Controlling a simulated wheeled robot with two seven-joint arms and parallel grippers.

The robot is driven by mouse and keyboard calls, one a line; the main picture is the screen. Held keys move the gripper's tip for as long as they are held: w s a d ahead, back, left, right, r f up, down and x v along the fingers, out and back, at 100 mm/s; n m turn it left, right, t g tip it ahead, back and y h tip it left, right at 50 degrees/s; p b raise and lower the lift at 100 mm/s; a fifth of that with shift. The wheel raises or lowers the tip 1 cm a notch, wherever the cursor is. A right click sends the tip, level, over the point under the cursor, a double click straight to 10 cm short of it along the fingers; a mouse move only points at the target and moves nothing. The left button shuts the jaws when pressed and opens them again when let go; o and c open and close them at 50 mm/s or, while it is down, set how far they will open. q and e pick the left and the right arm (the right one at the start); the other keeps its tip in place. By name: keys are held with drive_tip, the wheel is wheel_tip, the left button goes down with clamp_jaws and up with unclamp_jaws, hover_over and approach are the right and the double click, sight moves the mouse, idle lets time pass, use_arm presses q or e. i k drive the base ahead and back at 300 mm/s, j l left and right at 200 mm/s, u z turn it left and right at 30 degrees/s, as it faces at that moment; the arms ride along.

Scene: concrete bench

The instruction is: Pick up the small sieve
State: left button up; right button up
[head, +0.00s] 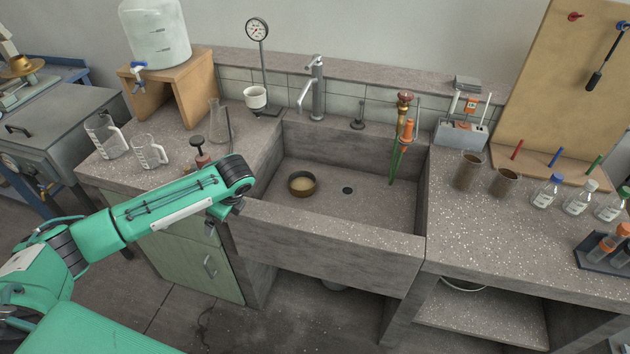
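A small round brass-coloured sieve (302,190) with a pale mesh inside lies on the floor of the sink, left of the drain hole. My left arm reaches in from the left, its wrist over the front left corner of the sink. My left gripper (236,206) is mostly hidden below the wrist, and its fingers do not show clearly. It is apart from the sieve, to its left and nearer to me. My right gripper is not in view.
The sink's front wall (330,235) stands between me and the basin. A tap (316,90) rises behind it. A glass flask (219,122) and beakers (148,152) stand on the left counter; brown pots (467,172) and bottles (546,193) stand on the right.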

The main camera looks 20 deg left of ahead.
sight(302, 183)
drive_tip(key=i+l+z, duration=0.2)
drive_tip(key=i+l, duration=0.15)
drive_tip(key=i, duration=0.7)
